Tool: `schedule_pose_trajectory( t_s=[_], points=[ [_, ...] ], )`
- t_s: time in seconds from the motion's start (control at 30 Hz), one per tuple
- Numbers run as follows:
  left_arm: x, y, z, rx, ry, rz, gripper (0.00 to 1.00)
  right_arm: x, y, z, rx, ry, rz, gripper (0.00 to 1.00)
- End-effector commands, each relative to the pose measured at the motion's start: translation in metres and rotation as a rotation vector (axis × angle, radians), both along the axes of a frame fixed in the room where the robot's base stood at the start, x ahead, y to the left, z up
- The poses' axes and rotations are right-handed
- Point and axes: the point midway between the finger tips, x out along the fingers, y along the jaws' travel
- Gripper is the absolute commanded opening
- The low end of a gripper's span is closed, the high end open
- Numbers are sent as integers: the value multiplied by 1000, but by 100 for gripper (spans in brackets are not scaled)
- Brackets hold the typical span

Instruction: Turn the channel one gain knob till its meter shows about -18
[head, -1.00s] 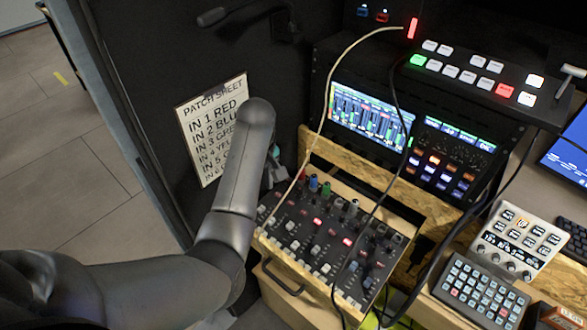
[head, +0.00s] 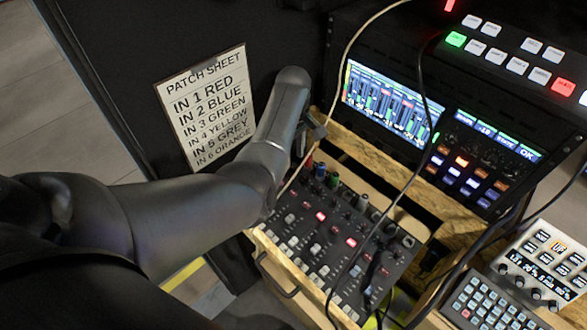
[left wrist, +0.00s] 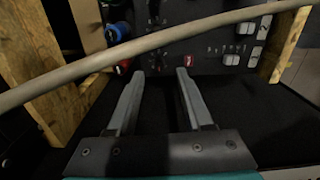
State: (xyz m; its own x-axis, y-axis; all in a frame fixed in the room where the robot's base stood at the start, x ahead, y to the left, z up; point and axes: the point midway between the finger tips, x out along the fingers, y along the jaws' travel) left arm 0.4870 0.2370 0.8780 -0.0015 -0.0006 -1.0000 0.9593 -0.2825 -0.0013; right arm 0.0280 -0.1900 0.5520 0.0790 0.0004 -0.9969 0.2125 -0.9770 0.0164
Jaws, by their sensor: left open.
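The mixer (head: 318,262) sits in a wooden frame, with rows of small knobs and lit red buttons. Red (head: 309,166), blue (head: 320,171) and green (head: 333,181) plugs or knobs stand along its far edge. I cannot tell which knob is channel one gain. The meter screen (head: 390,103) shows several bars; its figures are too small to read. My left gripper (head: 314,129) is above the mixer's far left corner, partly hidden by my arm. In the left wrist view its fingers (left wrist: 160,72) are open and empty, with a red piece (left wrist: 122,67) and a blue piece (left wrist: 117,32) beyond.
A cream cable (head: 345,75) runs down past the gripper and crosses close before the wrist camera (left wrist: 150,44). A black cable (head: 425,90) hangs over the mixer. A patch sheet (head: 205,110) is on the left wall. A button panel (head: 517,66) and keypad (head: 490,305) stand right.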

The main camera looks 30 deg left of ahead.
Motion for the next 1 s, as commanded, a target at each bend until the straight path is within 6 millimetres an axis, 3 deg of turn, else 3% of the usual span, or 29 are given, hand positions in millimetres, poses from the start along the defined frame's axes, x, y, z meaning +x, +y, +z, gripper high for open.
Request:
schedule_pose_trajectory(
  t_s=[0.1, 0.23, 0.67, 1.0],
  points=[
    [0, 0, -26, 0, 2, 0, 51, 9, 1, -11, 2, -16, 1, 50],
    [0, 0, -41, 0, 1, 0, 51, 12, 1, -17, 3, -21, 2, 50],
    [0, 0, -49, 1, -1, 1, 51, 10, 2, -20, 4, -18, 2, 50],
    [0, 0, -49, 1, -1, 0, 15, 6, 2, -20, 2, -12, 2, 50]
  ],
)
